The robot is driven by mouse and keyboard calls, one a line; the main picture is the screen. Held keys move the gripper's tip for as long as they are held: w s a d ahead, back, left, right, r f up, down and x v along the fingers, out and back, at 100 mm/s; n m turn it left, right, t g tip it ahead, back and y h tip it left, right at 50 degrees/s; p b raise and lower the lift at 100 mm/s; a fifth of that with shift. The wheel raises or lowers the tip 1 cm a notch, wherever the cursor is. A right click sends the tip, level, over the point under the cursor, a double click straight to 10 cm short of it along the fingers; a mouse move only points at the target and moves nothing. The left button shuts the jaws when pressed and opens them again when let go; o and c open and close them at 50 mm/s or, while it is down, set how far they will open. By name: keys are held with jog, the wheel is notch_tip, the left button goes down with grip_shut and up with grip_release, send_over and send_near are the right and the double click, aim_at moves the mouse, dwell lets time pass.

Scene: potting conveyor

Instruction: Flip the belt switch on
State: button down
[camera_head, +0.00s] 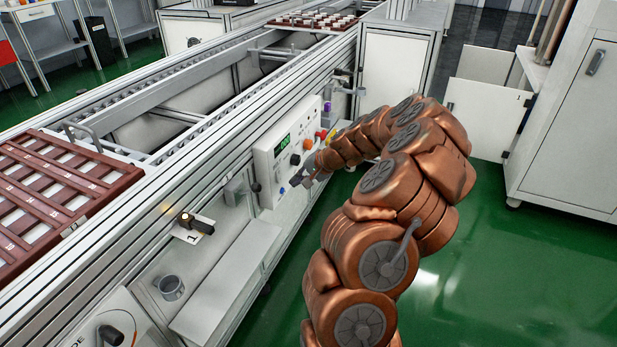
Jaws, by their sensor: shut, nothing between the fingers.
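A white control panel (263,165) is fixed to the side of the conveyor. I cannot tell for sure which control is the belt switch. My gripper (297,181) is at the lower right part of the panel face, close to it. It is small in view, shut and empty. I cannot tell whether it touches a control. My copper arm reaches in from the lower right. A black switch (196,223) on a plate marked 1 sits on the conveyor's side, left of the panel, beside a small yellow light.
The conveyor frame (215,140) runs diagonally, with a dark red tray (60,190) at the left and another (310,20) far back. A grey ledge (228,275) and a round knob (110,335) are below. Green floor is free at the right, before a white cabinet (575,130).

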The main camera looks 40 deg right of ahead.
aim_at(280, 180)
jog(key=shift+w+a, duration=0.3)
jog(key=shift+w, duration=0.45)
jog(key=shift+w+a, duration=0.3)
jog(key=shift+w, duration=0.4)
jog(key=shift+w+a+f+p, duration=0.15)
jog(key=shift+w+a+p, duration=0.05)
jog(key=shift+w+p, duration=0.15)
jog(key=shift+f, duration=0.25)
